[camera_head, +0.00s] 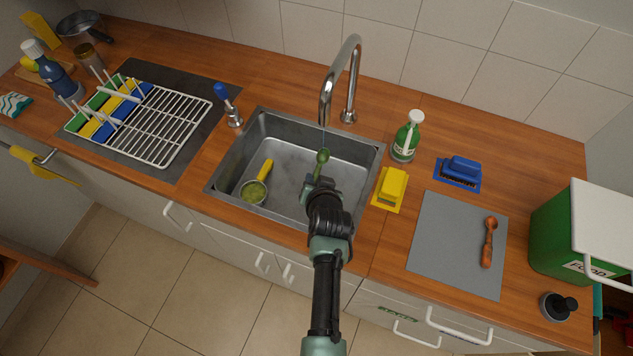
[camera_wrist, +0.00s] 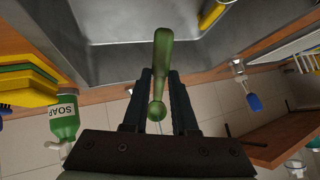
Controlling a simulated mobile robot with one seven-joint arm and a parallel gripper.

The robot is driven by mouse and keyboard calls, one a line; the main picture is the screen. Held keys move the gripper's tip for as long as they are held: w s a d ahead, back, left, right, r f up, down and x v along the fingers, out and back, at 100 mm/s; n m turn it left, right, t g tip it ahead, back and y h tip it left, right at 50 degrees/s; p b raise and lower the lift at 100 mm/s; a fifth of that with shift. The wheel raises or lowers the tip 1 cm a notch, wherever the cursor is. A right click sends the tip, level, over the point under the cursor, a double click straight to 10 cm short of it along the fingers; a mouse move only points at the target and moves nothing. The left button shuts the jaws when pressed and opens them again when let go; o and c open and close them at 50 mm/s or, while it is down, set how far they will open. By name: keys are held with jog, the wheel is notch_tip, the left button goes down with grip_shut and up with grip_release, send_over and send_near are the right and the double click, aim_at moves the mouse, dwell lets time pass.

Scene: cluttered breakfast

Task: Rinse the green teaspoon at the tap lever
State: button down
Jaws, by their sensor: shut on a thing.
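The green teaspoon (camera_head: 322,158) is held over the sink basin, below the tap spout. My gripper (camera_head: 317,184) is shut on it. In the wrist view the green teaspoon (camera_wrist: 162,60) lies between the two dark fingers of my gripper (camera_wrist: 160,85). The chrome tap (camera_head: 350,85) arches over the sink (camera_head: 290,135). A thin pale line under its spout looks like running water, close to the spoon; whether it touches the spoon I cannot tell. The tap lever (camera_head: 222,93), with a blue handle, stands left of the sink on a chrome base.
A yellow-handled strainer or cup (camera_head: 254,190) lies in the basin's left part. A yellow sponge holder (camera_head: 391,187) and soap bottle (camera_head: 405,140) stand right of the sink, near a blue brush (camera_head: 461,170). A white dish rack (camera_head: 165,125) is at left.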

dwell(0.4)
jog(key=shift+w+d, duration=0.15)
jog(key=shift+d, duration=0.45)
jog(key=shift+a, duration=0.15)
jog(key=shift+a, duration=0.45)
jog(key=shift+d, duration=0.6)
